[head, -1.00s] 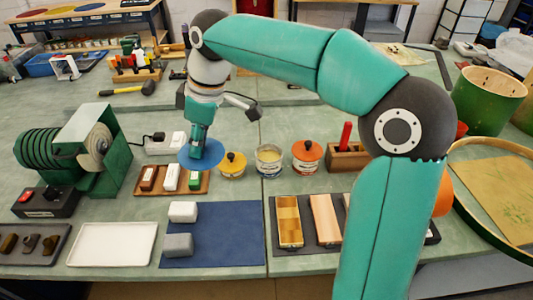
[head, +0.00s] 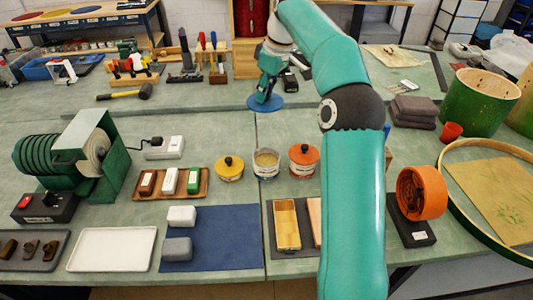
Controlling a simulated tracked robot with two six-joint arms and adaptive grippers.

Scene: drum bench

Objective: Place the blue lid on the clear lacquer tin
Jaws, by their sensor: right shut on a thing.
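My right gripper (head: 264,94) is shut on the blue lid (head: 266,103), a round disc, and points down. In the picture the lid shows behind the open tin, over the back part of the bench. The exact height is hard to tell. The open tin (head: 266,165), with pale amber contents and a light label, stands between a tin with a yellow lid (head: 229,168) and a tin with an orange lid (head: 304,155). The open tin looks like the clear lacquer tin, but its label is too small to read. My left gripper is not in view.
A wooden tray (head: 200,192) of small blocks lies left of the tins, beside a green grinding machine (head: 110,150). A blue mat (head: 225,245) lies in front. My right arm hides part of the bench right of the tins.

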